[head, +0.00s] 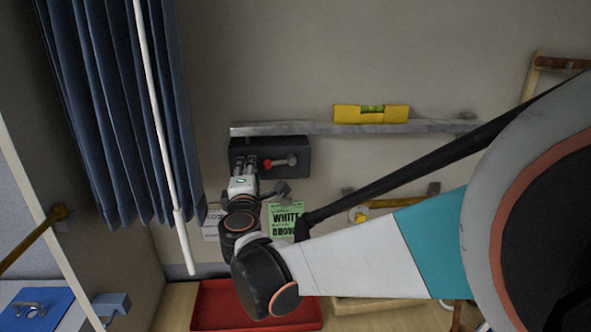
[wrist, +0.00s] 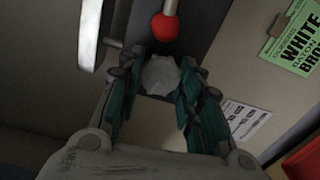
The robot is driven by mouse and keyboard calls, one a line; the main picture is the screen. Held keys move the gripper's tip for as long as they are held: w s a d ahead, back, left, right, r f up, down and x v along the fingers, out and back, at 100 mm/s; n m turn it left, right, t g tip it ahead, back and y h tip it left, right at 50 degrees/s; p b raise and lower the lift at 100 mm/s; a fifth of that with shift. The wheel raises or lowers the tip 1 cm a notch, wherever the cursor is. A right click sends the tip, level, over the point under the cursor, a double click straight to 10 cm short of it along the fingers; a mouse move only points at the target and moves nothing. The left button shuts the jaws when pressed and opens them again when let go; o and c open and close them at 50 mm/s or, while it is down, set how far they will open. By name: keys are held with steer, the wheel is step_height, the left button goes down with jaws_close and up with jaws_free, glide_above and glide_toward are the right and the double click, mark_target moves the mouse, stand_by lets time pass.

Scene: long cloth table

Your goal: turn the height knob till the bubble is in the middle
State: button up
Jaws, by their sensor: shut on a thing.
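A yellow spirit level (head: 348,114) lies on a long grey shelf bar (head: 280,130) on the wall. Its green vial (head: 373,108) faces me, but the bubble is too small to place. A dark block (head: 300,149) sits under the bar's left end. My gripper (head: 244,163) reaches up to this block. In the wrist view, my gripper (wrist: 160,88) is shut on a pale grey faceted knob (wrist: 159,74), with a green-padded finger on each side. The knob is hidden by the fingers in the head view.
A lever with a red ball (head: 267,163) sticks out right of my gripper; the ball (wrist: 164,27) is close beyond the knob. A blue curtain (head: 110,110) and white rod (head: 160,110) hang at left. A green sign (head: 285,219) and red tray (head: 215,305) are below.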

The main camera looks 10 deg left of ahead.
steer(key=shift+s+f, duration=0.1)
steer(key=shift+f, duration=0.05)
steer(key=o, duration=1.1)
